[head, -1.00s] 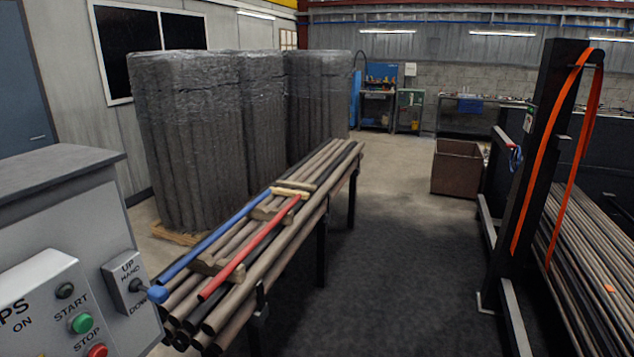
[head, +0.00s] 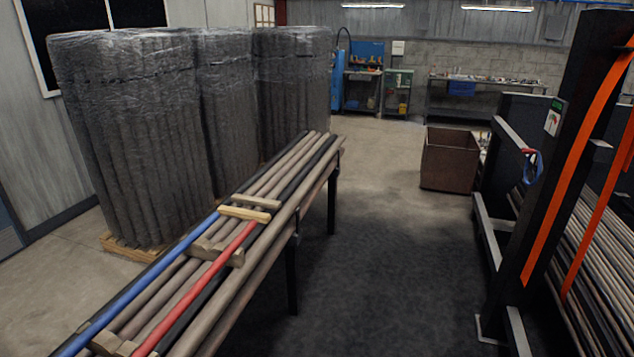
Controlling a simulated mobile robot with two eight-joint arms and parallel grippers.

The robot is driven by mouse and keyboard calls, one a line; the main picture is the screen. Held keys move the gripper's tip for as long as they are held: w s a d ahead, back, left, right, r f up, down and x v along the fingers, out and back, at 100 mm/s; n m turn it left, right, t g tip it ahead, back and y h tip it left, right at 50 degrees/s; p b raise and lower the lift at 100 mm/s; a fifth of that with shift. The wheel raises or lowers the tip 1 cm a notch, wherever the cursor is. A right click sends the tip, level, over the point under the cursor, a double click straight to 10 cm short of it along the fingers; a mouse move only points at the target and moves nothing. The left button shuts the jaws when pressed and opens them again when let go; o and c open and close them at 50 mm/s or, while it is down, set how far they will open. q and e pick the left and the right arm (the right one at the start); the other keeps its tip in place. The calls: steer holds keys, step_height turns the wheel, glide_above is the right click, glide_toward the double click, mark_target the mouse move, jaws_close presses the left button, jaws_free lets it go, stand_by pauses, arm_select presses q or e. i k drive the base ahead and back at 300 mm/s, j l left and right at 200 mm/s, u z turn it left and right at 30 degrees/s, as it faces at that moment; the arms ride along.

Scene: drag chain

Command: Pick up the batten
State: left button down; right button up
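A pale yellowish wooden batten (head: 245,214) lies across the long pipes (head: 255,275) on the rack, near the far ends of a blue pipe (head: 140,288) and a red pipe (head: 195,290). A greyer wooden batten (head: 256,201) lies crosswise just behind it. More grey wooden blocks (head: 217,251) lie nearer, between and beside the coloured pipes, and others (head: 108,343) sit at the bottom edge. Neither of my grippers is in view.
Tall wrapped bundles (head: 130,130) stand left of the rack on a pallet (head: 135,246). A rusty bin (head: 449,160) stands beyond the open floor (head: 385,260). A black frame with orange straps (head: 570,150) and stacked bars is at right.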

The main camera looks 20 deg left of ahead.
mark_target(248, 215)
steer(key=i+u, duration=0.2)
steer(key=i, duration=0.25)
steer(key=i+l+u, duration=0.25)
steer(key=i, duration=0.25)
steer(key=i+l+u, duration=0.2)
steer(key=i, duration=0.25)
steer(key=i+u, duration=0.25)
steer(key=u, duration=0.2)
steer(key=i+l+u, duration=0.2)
steer(key=u, duration=0.3)
steer(key=i+l+u, duration=0.2)
steer(key=u, duration=0.25)
steer(key=i+l+u, duration=0.25)
steer(key=u, duration=0.2)
steer(key=i+l+u, duration=0.15)
steer(key=l+u, duration=0.3)
steer(key=i+l+u, duration=0.15)
steer(key=l+u, duration=0.35)
steer(key=j, duration=0.15)
